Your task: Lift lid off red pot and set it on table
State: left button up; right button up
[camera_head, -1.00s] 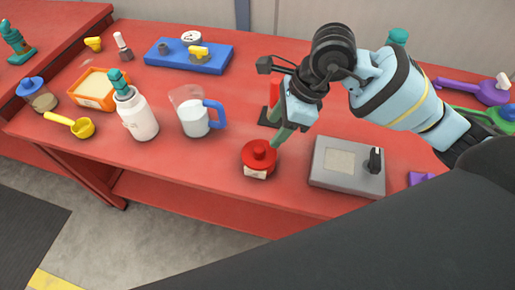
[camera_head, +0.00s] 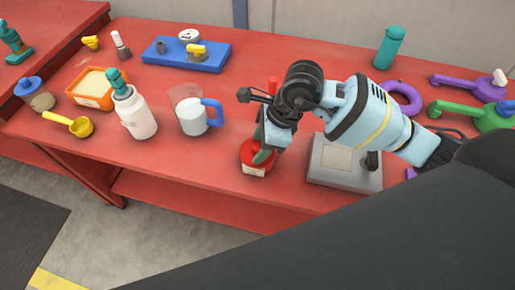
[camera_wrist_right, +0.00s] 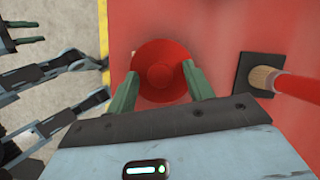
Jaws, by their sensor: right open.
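The red pot (camera_head: 254,170) stands on the red table near its front edge, with a pale label on its side. Its red lid (camera_head: 248,150) with a round knob sits on top, partly hidden by my gripper. In the right wrist view the lid (camera_wrist_right: 147,84) and its knob lie between the fingertips. My right gripper (camera_head: 262,150) is open, its green fingers reaching down over the pot. In the right wrist view the gripper (camera_wrist_right: 160,90) has one finger on each side of the lid; whether they touch it is unclear. My left gripper is not seen in the head view.
A grey box (camera_head: 343,178) stands close right of the pot. A measuring jug (camera_head: 193,118) and a white bottle (camera_head: 140,122) stand to the left. A red-handled brush (camera_wrist_right: 262,77) is beside the pot. Table between jug and front edge is bare.

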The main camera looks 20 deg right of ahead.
jog(key=c, duration=1.1)
jog(key=shift+o, duration=0.2)
jog(key=shift+r, duration=0.15)
jog(key=shift+r, duration=0.55)
notch_tip(320, 180, up, 2)
jog(key=shift+w+r, duration=0.1)
jog(key=shift+r, duration=0.1)
jog(key=s+a, duration=0.2)
jog(key=s, duration=0.5)
jog(key=s+a+r+b, duration=0.1)
jog(key=s+a, duration=0.2)
jog(key=s, duration=0.5)
jog(key=shift+a, duration=0.2)
